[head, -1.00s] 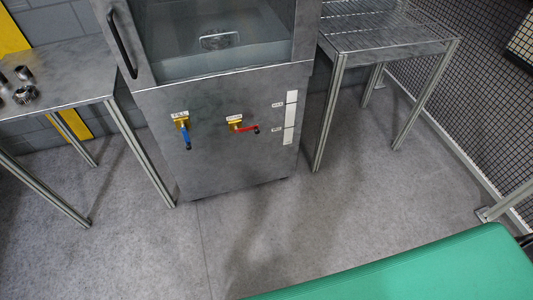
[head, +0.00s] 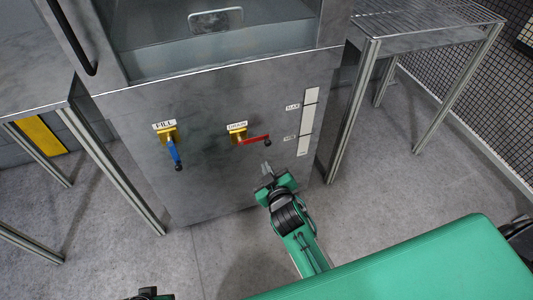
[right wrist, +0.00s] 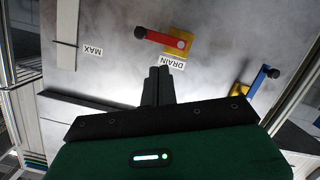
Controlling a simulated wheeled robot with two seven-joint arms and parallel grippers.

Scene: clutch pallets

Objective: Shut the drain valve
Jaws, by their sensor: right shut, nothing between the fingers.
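The drain valve (head: 237,135) sits on the front of the grey metal cabinet (head: 205,190), with a yellow body under a small label. Its red handle (head: 256,139) points right, nearly level, and ends in a dark knob. In the right wrist view, which is turned upside down, the red handle (right wrist: 160,38) and the DRAIN label (right wrist: 172,62) lie just beyond my fingertips. My right gripper (head: 266,170) is shut and empty, a little below the handle's knob end in the head view. It appears apart from the handle.
The fill valve (head: 167,135), with a blue handle pointing down, is left of the drain valve. A white gauge strip (head: 308,120) is at its right. Metal tables (head: 420,22) stand on both sides. The floor before the cabinet is clear.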

